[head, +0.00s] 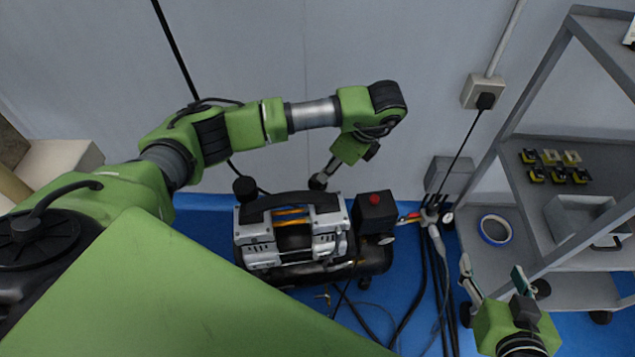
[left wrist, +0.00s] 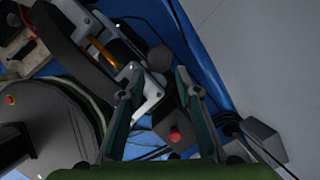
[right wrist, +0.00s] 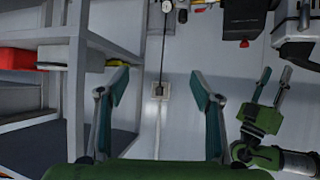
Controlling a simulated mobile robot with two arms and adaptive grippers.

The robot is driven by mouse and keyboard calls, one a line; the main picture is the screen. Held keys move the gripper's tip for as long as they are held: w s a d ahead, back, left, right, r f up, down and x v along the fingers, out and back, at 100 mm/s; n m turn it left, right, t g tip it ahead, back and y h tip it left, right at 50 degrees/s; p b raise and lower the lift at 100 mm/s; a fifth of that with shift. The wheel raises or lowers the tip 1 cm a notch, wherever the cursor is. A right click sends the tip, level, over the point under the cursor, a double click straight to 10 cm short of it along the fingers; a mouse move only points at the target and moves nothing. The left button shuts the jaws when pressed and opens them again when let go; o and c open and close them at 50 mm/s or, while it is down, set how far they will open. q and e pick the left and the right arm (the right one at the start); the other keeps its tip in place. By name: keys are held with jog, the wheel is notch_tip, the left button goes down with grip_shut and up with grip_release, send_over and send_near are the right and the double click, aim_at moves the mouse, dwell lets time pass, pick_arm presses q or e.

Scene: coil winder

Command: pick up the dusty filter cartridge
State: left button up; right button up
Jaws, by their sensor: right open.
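I cannot make out a part that is surely the dusty filter cartridge. A dark round cap (head: 245,188) stands at the left end of the silver-and-black compressor (head: 290,240). Another dark round part (head: 318,182) is at its back right, just below my left gripper (head: 328,170). In the left wrist view this round part (left wrist: 160,58) shows between and beyond the spread, empty fingers (left wrist: 158,78). My right gripper (head: 494,278) is open and empty, in front of the shelf rack. Its spread fingers (right wrist: 160,80) also show in the right wrist view.
A black box with a red knob (head: 374,208) sits at the compressor's right. Hoses and cables (head: 438,245) run over the blue floor. The grey shelf rack (head: 545,240) at right holds yellow-black parts (head: 555,165), a grey bin (head: 580,215) and a blue tape roll (head: 495,230).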

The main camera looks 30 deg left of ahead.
pick_arm(q)
jog(key=b+x, duration=0.1)
jog(key=x, duration=0.4)
jog(key=shift+s+a+f+b, duration=0.15)
jog(key=shift+a+f+b, duration=0.05)
jog(key=shift+a+b, duration=0.15)
jog(key=shift+f, duration=0.15)
jog(key=c, duration=0.5)
pick_arm(e)
jog(key=w+a+r+t+y, duration=0.1)
jog(key=w+r+t, duration=0.3)
jog(key=r, duration=0.5)
jog(key=shift+a+t+y, duration=0.3)
jog(key=shift+a+t, duration=0.1)
jog(key=shift+a, duration=0.2)
